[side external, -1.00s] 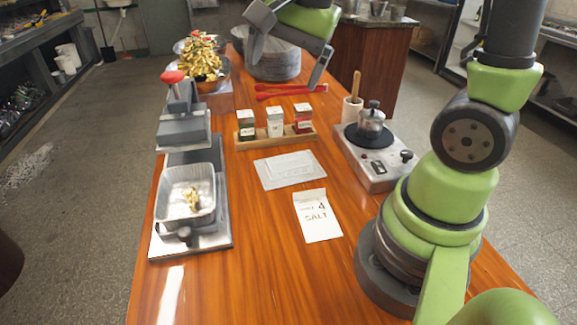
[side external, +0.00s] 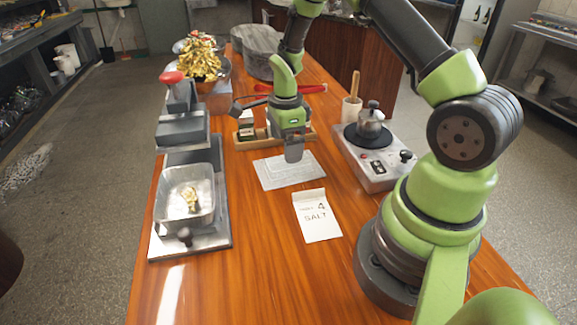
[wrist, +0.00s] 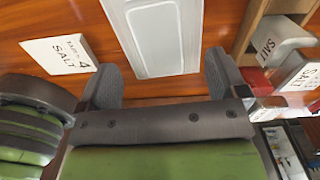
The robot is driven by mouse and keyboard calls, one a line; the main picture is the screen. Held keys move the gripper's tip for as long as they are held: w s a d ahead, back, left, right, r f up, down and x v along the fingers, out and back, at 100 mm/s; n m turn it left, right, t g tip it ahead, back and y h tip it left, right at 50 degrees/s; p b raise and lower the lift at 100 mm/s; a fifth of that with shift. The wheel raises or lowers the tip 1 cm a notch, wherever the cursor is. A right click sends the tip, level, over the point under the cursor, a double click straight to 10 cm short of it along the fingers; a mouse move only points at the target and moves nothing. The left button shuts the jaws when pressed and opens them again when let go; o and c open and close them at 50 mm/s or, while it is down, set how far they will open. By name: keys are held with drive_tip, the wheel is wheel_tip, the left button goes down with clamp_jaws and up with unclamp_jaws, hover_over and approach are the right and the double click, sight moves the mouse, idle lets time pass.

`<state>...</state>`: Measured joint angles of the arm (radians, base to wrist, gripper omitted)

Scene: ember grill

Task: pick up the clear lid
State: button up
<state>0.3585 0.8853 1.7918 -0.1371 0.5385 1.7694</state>
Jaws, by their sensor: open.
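The clear lid (side external: 270,174) is a pale, flat rectangular panel with a raised middle, lying on the wooden table. In the wrist view the lid (wrist: 165,35) reaches in from the top edge, in front of and between my fingers. My gripper (side external: 291,150) is over the lid's far right part in the side view, and I cannot tell how high. My gripper also shows in the wrist view (wrist: 163,85), its two fingers wide apart with nothing between them but table and the lid's near edge.
A card reading SALT (side external: 318,215) lies in front of the lid. A wooden rack (side external: 241,140) with salt shakers stands just behind it, partly hidden by my gripper. A metal tray (side external: 187,208) is at left, and a hot plate (side external: 372,160) with a small pot (side external: 371,121) at right.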

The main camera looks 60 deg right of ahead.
drive_tip(key=f, duration=0.4)
drive_tip(key=shift+s+d, duration=0.15)
drive_tip(key=shift+s, duration=0.1)
drive_tip(key=shift+f, duration=0.5)
drive_tip(key=c, duration=1)
